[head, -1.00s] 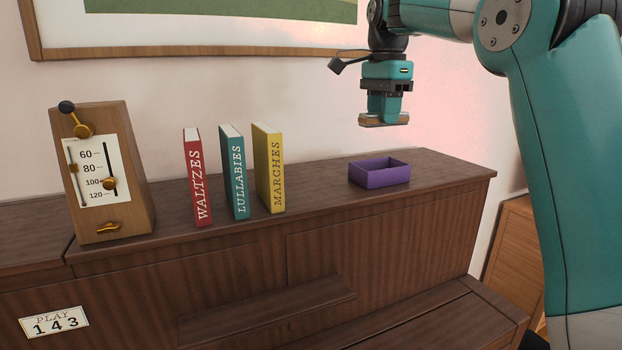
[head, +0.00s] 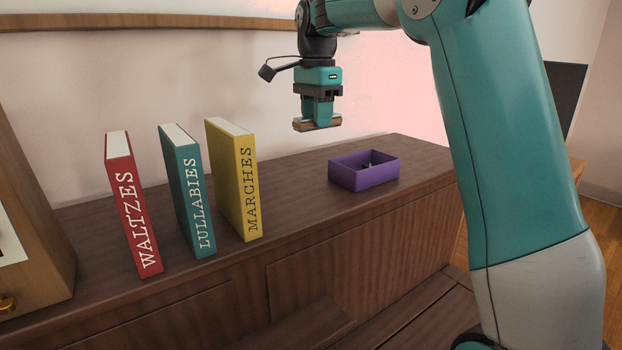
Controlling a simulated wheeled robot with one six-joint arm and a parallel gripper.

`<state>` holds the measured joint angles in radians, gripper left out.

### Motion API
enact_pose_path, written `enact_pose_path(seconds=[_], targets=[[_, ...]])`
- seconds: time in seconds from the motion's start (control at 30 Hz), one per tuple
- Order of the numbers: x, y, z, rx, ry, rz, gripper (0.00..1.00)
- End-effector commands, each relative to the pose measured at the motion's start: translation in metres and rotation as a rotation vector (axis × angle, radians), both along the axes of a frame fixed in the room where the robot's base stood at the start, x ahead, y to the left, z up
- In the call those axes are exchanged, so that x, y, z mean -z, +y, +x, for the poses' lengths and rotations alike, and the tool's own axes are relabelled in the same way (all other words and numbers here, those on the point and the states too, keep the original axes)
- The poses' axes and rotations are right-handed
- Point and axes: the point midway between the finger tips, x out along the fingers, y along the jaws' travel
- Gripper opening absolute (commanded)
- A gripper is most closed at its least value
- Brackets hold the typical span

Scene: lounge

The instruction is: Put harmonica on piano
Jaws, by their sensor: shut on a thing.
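My gripper (head: 317,119) is at the upper middle of the head view, pointing down and shut on the harmonica. The harmonica (head: 303,126) is a small brown and metallic bar, held level between the fingers; the fingers cover part of it. It hangs in the air above the piano top, a little to the left of and higher than the purple box. The piano (head: 310,219) is dark brown wood with a long flat top running across the view.
On the piano top stand a red book (head: 134,208), a teal book (head: 189,192) and a yellow book (head: 234,182). A purple open box (head: 367,178) holds something small. A wooden metronome (head: 38,225) is cut off at left. Bare top lies between the yellow book and the box.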

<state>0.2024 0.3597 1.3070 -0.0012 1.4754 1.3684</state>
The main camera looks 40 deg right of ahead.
Motion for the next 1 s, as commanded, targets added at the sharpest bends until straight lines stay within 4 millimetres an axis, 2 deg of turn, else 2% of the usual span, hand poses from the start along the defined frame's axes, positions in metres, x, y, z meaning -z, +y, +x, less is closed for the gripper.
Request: enact_pose_path(seconds=[0.1, 0.3, 0.43, 0.5, 0.73, 1.0], targets=[[0.033, 0.0, -0.001, 0.001, 0.006, 0.001, 0.07], [0.077, -0.002, -0.001, 0.003, 0.003, 0.001, 0.07], [0.091, -0.003, 0.0, 0.004, 0.0, 0.0, 0.07], [0.098, -0.003, -0.001, 0.005, 0.003, 0.001, 0.0], [0.132, -0.003, -0.002, 0.006, 0.006, 0.001, 0.0], [0.14, -0.002, -0.002, 0.005, 0.006, 0.001, 0.0]])
